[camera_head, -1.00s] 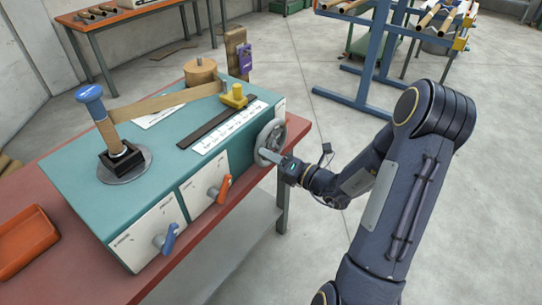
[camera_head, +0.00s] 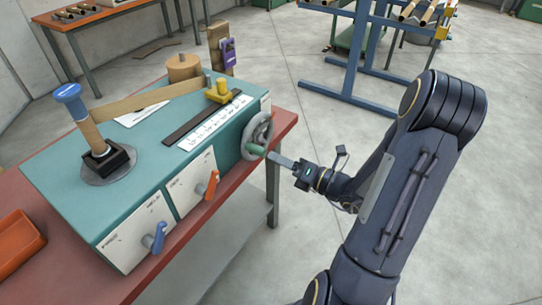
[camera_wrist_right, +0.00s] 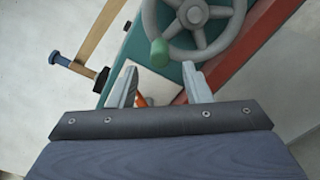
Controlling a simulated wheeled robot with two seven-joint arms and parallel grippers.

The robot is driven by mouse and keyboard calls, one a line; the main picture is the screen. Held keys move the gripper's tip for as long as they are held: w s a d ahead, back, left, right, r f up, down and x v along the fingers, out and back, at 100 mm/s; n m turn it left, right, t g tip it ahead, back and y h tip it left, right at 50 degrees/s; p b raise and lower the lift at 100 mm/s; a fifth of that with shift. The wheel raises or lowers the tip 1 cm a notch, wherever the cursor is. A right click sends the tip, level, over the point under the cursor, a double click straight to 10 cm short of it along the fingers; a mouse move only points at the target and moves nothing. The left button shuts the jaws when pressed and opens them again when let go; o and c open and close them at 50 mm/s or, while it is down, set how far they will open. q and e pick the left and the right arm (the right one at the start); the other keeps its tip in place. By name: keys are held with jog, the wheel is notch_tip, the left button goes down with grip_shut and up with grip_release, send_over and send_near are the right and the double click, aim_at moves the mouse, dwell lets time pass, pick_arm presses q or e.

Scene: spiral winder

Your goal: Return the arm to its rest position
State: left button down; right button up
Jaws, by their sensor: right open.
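My right gripper (camera_head: 274,158) is open and empty, just right of the spiral winder's handwheel (camera_head: 259,133). The wheel is grey with a green handle (camera_head: 256,150) at its lower edge. In the right wrist view, the two fingers (camera_wrist_right: 162,88) stand apart, with the green handle (camera_wrist_right: 157,52) beyond and above the gap between them. It looks clear of the fingers. The winder's teal body (camera_head: 150,150) sits on a red-topped bench (camera_head: 240,177). My left gripper is not in view.
The winder carries a blue-topped spindle (camera_head: 82,112), a brown strip, a yellow block (camera_head: 219,90), an orange lever (camera_head: 211,185) and a blue lever (camera_head: 155,237). An orange tray (camera_head: 17,246) lies at left. A blue rack (camera_head: 350,60) stands behind. Floor to the right is open.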

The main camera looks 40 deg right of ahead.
jog(key=shift+s, duration=0.15)
dwell(0.4)
jog(key=s+a+r+n+g+y+p, duration=0.1)
jog(key=s+a+r+n+g+y, duration=0.3)
jog(key=a+n, duration=0.55)
jog(key=s+a+r+n+g+y, duration=0.2)
jog(key=s+a+r+n+g, duration=0.4)
jog(key=n, duration=0.6)
jog(key=s+d+f+n+h+p, duration=0.1)
jog(key=s+n+h, duration=0.6)
jog(key=n, duration=1.2)
jog(key=shift+s+d+f+g+h, duration=0.2)
jog(key=shift+d+f+g+h, duration=0.25)
jog(key=shift+f+h, duration=0.45)
jog(key=shift+r, duration=0.15)
